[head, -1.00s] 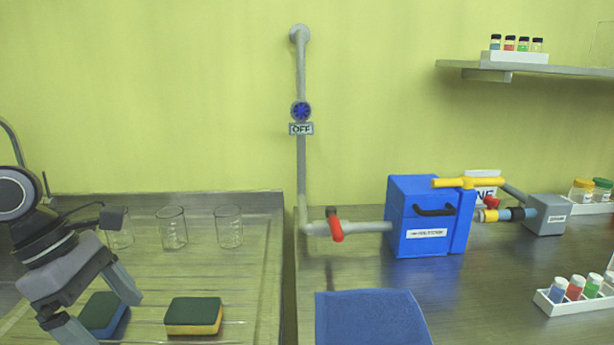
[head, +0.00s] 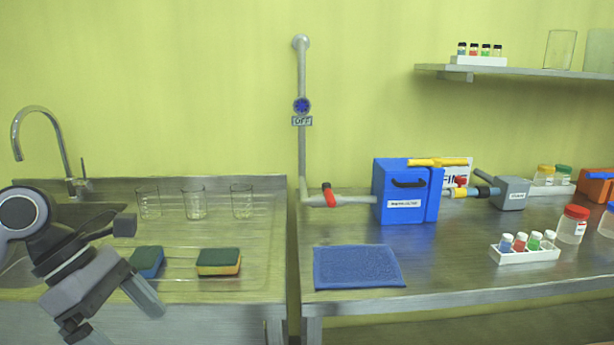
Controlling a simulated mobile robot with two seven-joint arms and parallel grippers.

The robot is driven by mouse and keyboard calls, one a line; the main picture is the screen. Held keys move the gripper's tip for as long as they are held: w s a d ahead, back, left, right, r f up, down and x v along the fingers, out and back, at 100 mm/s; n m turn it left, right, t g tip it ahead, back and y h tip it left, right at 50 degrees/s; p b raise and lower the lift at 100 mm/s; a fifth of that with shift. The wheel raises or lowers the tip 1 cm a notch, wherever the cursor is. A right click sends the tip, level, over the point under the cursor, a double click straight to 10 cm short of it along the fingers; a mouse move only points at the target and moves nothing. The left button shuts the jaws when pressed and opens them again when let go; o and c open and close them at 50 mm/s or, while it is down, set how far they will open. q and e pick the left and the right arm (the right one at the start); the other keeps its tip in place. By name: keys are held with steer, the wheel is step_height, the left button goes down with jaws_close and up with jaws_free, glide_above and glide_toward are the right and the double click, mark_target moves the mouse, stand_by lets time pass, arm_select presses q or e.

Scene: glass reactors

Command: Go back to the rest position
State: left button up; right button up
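My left gripper (head: 122,318) is at the lower left of the head view, in front of the sink counter's front edge. Its fingers are spread apart with nothing seen between them. The lower finger is partly cut off by the picture's bottom edge. My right gripper is not in the head view.
The sink counter (head: 265,280) holds a blue sponge (head: 149,262), a green-yellow sponge (head: 219,262) and several glass beakers (head: 194,203). The right-hand bench holds a blue mat (head: 358,267), a blue box (head: 392,190) and a vial rack (head: 525,254). The bench front is mostly clear.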

arm_select(q)
steer(key=d+n+t+h, duration=0.2)
steer(key=d+n+h, duration=1)
steer(key=d+h, duration=0.25)
steer(key=w+a+f+n+t+y+p, duration=0.1)
steer(key=a+f+n+t+y, duration=0.45)
steer(key=n, duration=0.85)
steer(key=w+a+f+n+t+y, duration=0.1)
steer(key=a+f+n+t+y, duration=0.2)
steer(key=f+n+t+y, duration=0.9)
steer(key=s+a+f+n+g+y, duration=0.1)
steer(key=s+a+f+n+g, duration=0.2)
steer(key=s+f+n+g, duration=0.5)
steer(key=s+f+n, duration=0.4)
steer(key=s+f, duration=0.1)
steer(key=f, duration=0.1)
steer(key=shift+a+f+n+g, duration=0.3)
steer(key=shift+n+g, duration=0.05)
steer(key=shift+n, duration=0.05)
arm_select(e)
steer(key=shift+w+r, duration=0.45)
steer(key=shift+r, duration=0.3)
arm_select(q)
steer(key=shift+s, duration=0.1)
